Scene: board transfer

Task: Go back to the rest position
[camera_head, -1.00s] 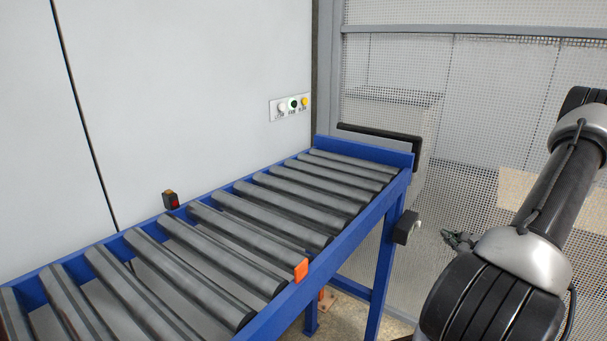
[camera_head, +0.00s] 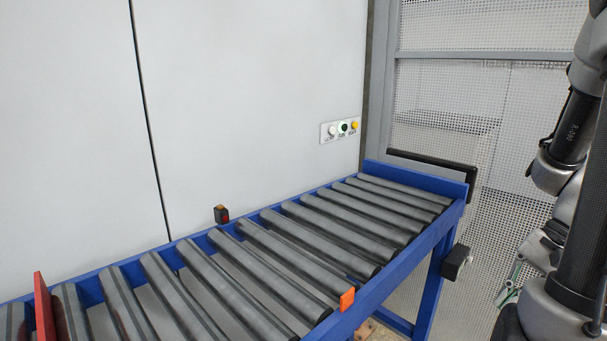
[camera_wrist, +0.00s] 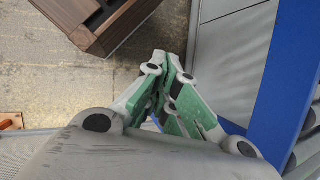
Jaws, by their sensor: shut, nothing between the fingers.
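My gripper (camera_wrist: 170,62) shows in the wrist view with its green and grey fingers drawn together, shut and empty. In the head view the gripper (camera_head: 508,285) is at the right, partly covered by my arm, to the right of the conveyor. My arm stands along the right edge of the head view. No board is held.
A roller conveyor with a blue frame (camera_head: 398,268) runs from lower left to the back right, its rollers bare. A red plate (camera_head: 43,308) stands at its left. A button panel (camera_head: 341,130) is on the wall. A brown wooden object (camera_wrist: 102,22) lies below the gripper.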

